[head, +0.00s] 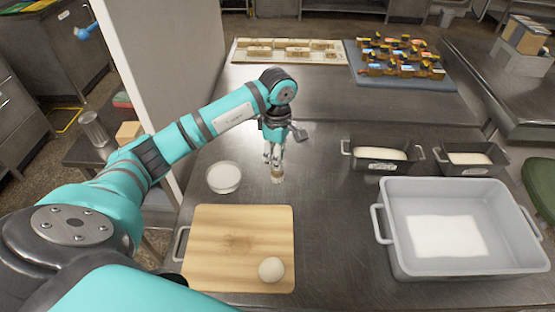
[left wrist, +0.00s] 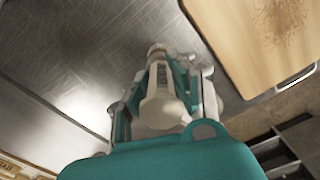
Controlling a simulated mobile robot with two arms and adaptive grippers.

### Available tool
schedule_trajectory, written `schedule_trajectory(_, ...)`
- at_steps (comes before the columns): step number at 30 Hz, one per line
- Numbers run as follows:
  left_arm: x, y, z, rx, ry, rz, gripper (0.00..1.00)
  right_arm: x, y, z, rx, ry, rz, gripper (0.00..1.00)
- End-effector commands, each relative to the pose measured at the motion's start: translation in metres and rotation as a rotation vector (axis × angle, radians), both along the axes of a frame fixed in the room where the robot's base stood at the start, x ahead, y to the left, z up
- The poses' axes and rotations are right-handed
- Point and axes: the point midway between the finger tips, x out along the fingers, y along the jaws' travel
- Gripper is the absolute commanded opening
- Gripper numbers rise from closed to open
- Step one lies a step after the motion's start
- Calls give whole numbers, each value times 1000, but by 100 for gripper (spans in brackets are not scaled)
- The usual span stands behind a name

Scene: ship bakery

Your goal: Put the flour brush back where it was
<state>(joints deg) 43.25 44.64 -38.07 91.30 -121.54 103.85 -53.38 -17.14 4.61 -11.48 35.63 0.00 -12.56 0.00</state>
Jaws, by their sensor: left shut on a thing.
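My left gripper (head: 274,158) points down over the steel table, beyond the cutting board and just right of a small bowl. My right gripper is not in view.
The round bowl (head: 223,177) holds white stuff. A wooden board (head: 215,255) bears a dough ball (head: 271,269). A grey tub (head: 400,255) stands at right, with two dark loaf pans (head: 350,160) behind it. A blue tray (head: 362,75) of small goods lies at the back. The table's middle is clear.

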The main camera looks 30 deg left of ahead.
Motion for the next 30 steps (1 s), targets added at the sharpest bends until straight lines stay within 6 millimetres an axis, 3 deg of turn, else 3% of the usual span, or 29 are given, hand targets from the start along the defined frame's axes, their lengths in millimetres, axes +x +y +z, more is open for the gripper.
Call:
schedule_trajectory(2,6,3,1,0,0,1,0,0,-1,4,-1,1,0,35)
schedule_trajectory(9,5,3,-32,-1,3,0,0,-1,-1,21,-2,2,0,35)
schedule_trajectory(21,6,4,-41,1,-1,-1,0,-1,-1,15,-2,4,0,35)
schedule_trajectory(22,6,4,-40,1,0,-1,24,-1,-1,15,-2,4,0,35)
schedule_trajectory(27,5,4,-39,1,0,-1,46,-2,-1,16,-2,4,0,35)
schedule_trajectory(30,5,3,-39,1,0,-1,46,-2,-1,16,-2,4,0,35)
